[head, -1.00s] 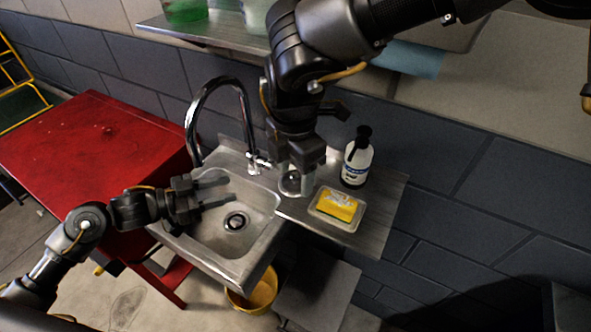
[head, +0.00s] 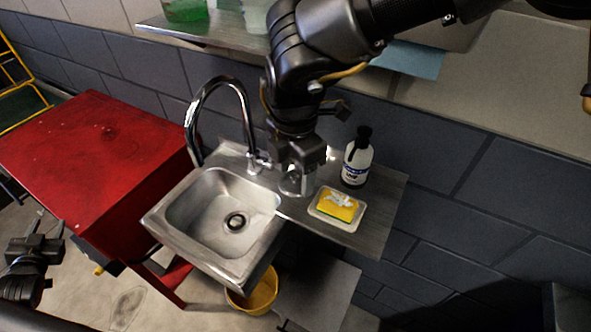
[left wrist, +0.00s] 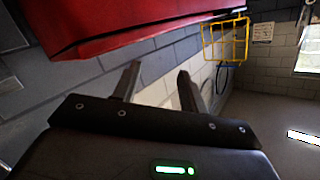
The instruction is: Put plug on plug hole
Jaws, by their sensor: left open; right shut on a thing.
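The sink's plug hole (head: 236,221) is a dark round drain with a metal ring in the basin floor. It is uncovered. My right gripper (head: 294,184) points down over the ledge just right of the basin. It is shut on a small, shiny round object, which looks like the plug (head: 291,184) and is partly hidden by the fingers. My left gripper (head: 50,218) is open and empty at the far left, beside the red cabinet and well away from the sink. In the left wrist view its two fingers (left wrist: 158,70) stand apart with nothing between them.
A tall curved faucet (head: 222,82) rises behind the basin (head: 205,190). On the right ledge are a soap bottle (head: 357,160) and a dish with a yellow sponge (head: 338,206). A red cabinet (head: 90,145) stands left; a yellow bucket (head: 256,293) is below.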

